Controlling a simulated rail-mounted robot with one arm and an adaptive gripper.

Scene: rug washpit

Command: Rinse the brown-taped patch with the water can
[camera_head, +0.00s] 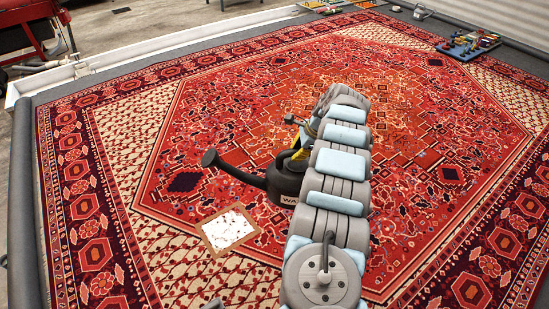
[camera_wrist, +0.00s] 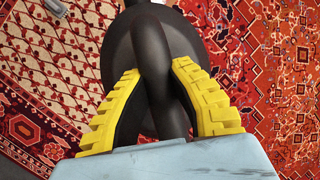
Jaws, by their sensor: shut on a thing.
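The dark grey water can (camera_head: 284,182) is over the red patterned rug (camera_head: 400,100), left of my arm. Its spout reaches left to a round rose (camera_head: 209,157), and part of a label reading "WA" shows. My gripper (camera_head: 300,142) has its yellow fingers shut on the can's dark handle (camera_wrist: 157,60). The can looks about upright; whether it touches the rug I cannot tell. The brown-taped patch (camera_head: 229,230) lies on the rug left of and nearer than the can. It is a tape square around a whitish, speckled area. The rose is beyond the patch, not over it.
A tray with colourful items (camera_head: 467,45) stands at the far right, and another (camera_head: 325,6) at the back. A metal object (camera_head: 421,12) sits near the back edge. A low white wall (camera_head: 160,50) borders the pit. The rug around the patch is clear.

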